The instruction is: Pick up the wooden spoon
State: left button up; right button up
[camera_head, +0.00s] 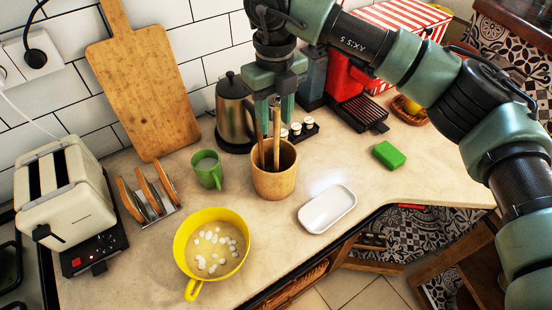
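A wooden holder (274,182) stands on the counter with wooden utensils upright in it. One thin wooden handle, seemingly the wooden spoon's (276,135), rises highest; another handle (261,155) stands left of it. The spoon's lower end is hidden inside the holder. My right gripper (275,107) points down above the holder. Its two green fingers look apart, with the top of the tall handle between them. Whether they touch the handle does not show. My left gripper is not in view.
A green sponge (388,155) lies right, beyond bare counter.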

aim_at(276, 132)
notch_tip(276, 132, down, 4)
jog(key=shift+s+d+r+p, duration=0.1)
jog(key=shift+d+r+p, duration=0.1)
jog(key=shift+p, duration=0.7)
jog(key=shift+f, duration=0.4)
grip_shut()
jog(key=shift+r, duration=0.1)
